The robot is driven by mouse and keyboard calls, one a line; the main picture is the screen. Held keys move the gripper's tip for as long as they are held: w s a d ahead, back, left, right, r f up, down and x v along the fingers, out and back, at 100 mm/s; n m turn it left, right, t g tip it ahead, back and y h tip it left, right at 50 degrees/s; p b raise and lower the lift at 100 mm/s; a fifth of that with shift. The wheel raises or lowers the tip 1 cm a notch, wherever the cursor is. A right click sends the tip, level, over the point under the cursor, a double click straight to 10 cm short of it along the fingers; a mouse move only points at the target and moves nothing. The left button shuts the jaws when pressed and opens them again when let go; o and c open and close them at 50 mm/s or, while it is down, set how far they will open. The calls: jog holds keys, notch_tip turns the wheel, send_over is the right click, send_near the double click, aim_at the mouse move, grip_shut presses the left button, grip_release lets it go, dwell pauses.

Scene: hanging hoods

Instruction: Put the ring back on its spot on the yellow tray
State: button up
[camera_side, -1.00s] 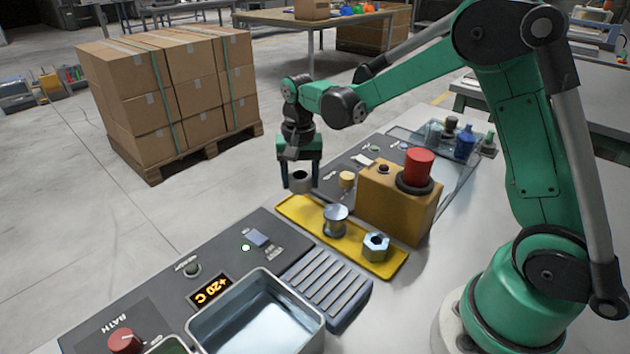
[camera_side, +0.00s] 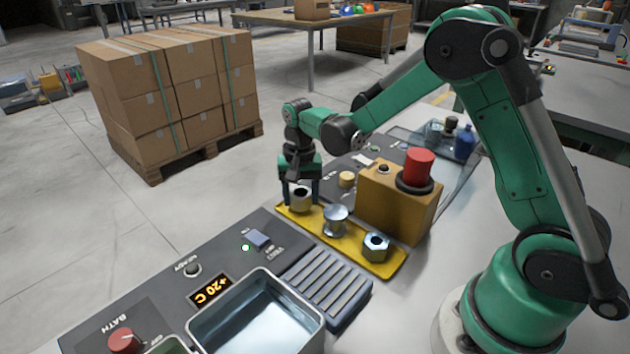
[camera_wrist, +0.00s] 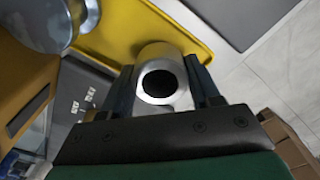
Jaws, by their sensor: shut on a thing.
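The ring (camera_side: 301,199) is a short silver metal cylinder with a dark hole. It also shows in the wrist view (camera_wrist: 150,108) between the two fingers. My gripper (camera_side: 302,200) is shut on the ring and points down at the far left end of the yellow tray (camera_side: 350,250). The ring is at or just above the tray surface; I cannot tell whether it touches. The yellow tray shows in the wrist view too (camera_wrist: 110,40). The ring's underside and any mark beneath it are hidden.
A silver spool-shaped part (camera_side: 335,220) stands mid-tray and a hex nut (camera_side: 375,246) at the near right end. A tan box with a red button (camera_side: 419,165) stands close behind the tray. A ribbed grey rack (camera_side: 326,287) and a metal bath (camera_side: 258,320) lie in front.

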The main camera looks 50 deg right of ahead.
jog(key=shift+f, duration=0.55)
jog(key=o, duration=1.4)
notch_tip(320, 180, up, 6)
jog(key=shift+f, duration=0.15)
jog(key=s+a+r+n+t, duration=0.1)
jog(key=s+r+n+t, duration=0.1)
jog(key=s+n, duration=0.1)
jog(key=s+a+r+n+t, duration=0.1)
jog(key=s+r+n+t, duration=0.1)
jog(key=s+r+n, duration=0.1)
jog(key=s+a+r+n+t, duration=0.2)
jog(key=s+n+t, duration=0.1)
jog(key=s, duration=0.2)
jog(key=shift+s+r, duration=0.25)
